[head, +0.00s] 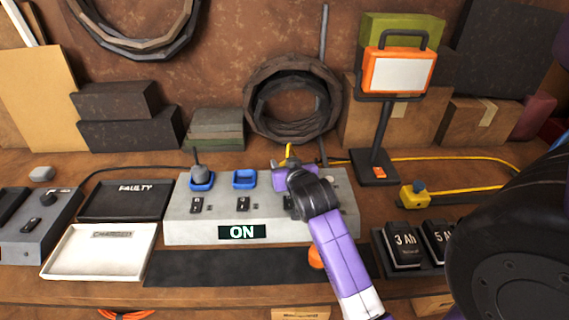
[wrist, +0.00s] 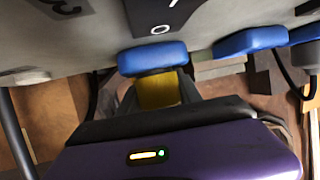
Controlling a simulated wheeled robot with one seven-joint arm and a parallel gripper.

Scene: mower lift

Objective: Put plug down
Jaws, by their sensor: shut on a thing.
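My gripper (head: 291,176) is over the right end of a grey power box (head: 270,231). It is shut on the yellow plug (wrist: 158,91), which shows between the dark fingers in the wrist view. In the head view only a small yellow part (head: 290,151) rises above my gripper. The plug is right by a blue socket (wrist: 152,57); I cannot tell whether it is seated or just touching. In the head view my gripper hides that socket. The middle blue socket (head: 245,179) is empty, and a dark plug (head: 198,167) stands in the left one. The display (head: 242,232) reads ON.
A work light (head: 398,72) stands behind to the right. FAULTY (head: 95,205) and CHARGED (head: 70,263) trays lie left. Batteries (head: 404,240) stand front right.

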